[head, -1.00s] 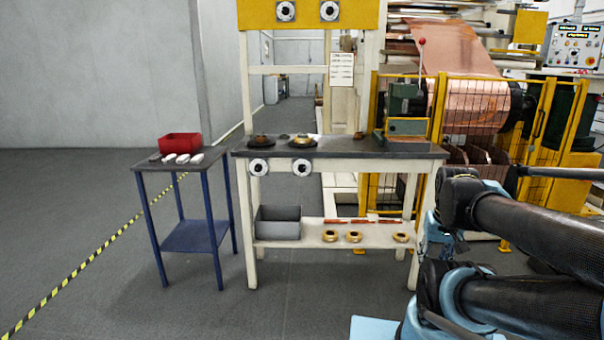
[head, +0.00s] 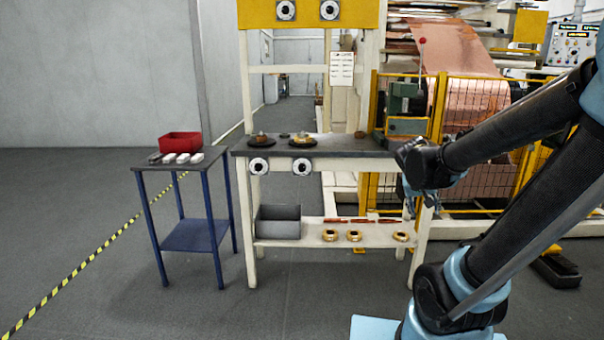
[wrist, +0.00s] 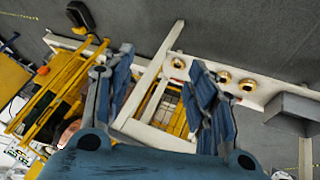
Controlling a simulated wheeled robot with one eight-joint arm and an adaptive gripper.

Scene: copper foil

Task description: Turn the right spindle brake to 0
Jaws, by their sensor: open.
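Two round white dials with dark centres sit on the front edge of the bench: the left dial (head: 259,166) and the right dial (head: 302,166), which I take as the right spindle brake. Their settings are too small to read. Above them on the bench top stand a left spindle (head: 261,141) and a right spindle (head: 303,142) with a gold-coloured piece. My gripper (wrist: 163,92) is open and empty, its blue fingers apart. In the head view my arm's end is by the right end of the bench, right of both dials and touching neither. The dials do not show in the wrist view.
A grey bin (head: 279,222) and copper-coloured rings (head: 354,236) lie on the lower shelf. A blue-legged table (head: 150,157) with a red box (head: 180,142) stands left. Yellow fencing (head: 480,140) is behind right.

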